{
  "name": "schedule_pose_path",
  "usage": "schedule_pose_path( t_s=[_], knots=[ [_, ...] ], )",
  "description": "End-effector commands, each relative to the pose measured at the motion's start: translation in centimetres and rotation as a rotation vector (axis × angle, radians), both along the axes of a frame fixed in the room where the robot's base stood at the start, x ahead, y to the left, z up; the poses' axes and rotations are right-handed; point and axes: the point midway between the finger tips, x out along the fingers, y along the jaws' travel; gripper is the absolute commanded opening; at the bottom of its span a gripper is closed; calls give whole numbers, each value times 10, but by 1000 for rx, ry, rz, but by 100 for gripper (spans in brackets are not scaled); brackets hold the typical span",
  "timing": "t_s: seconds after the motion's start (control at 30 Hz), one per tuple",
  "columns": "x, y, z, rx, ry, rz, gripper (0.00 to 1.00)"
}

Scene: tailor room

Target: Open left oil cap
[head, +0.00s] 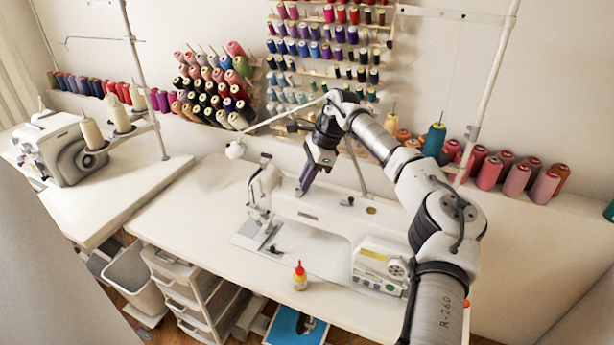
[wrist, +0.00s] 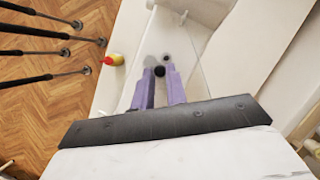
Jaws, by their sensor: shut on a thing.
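The white sewing machine (head: 325,217) stands on the white table. My gripper (head: 300,192) points down at the left part of the machine's top. In the head view the fingers hide this cap. I cannot tell whether it is still seated or has been lifted.
A small yellow bottle with a red tip (head: 300,277) stands at the table's front edge. A thread stand pole (head: 490,85) rises at the right, behind my arm. Thread cones (head: 515,180) line the back ledge. A second machine (head: 65,150) stands left.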

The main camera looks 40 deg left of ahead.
Motion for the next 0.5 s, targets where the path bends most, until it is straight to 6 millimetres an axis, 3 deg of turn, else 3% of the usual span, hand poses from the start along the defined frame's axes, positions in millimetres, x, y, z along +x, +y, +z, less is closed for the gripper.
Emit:
schedule_pose_path(
  t_s=[0.23, 0.27, 0.3, 0.4, 0.5],
  knots=[
    [0, 0, 1, 1, -1, -1, 0],
    [0, 0, 1, 1, -1, -1, 17],
    [0, 0, 1, 1, -1, -1, 22],
    [0, 0, 1, 1, -1, -1, 35],
    [0, 0, 1, 1, -1, 0, 35]
  ],
)
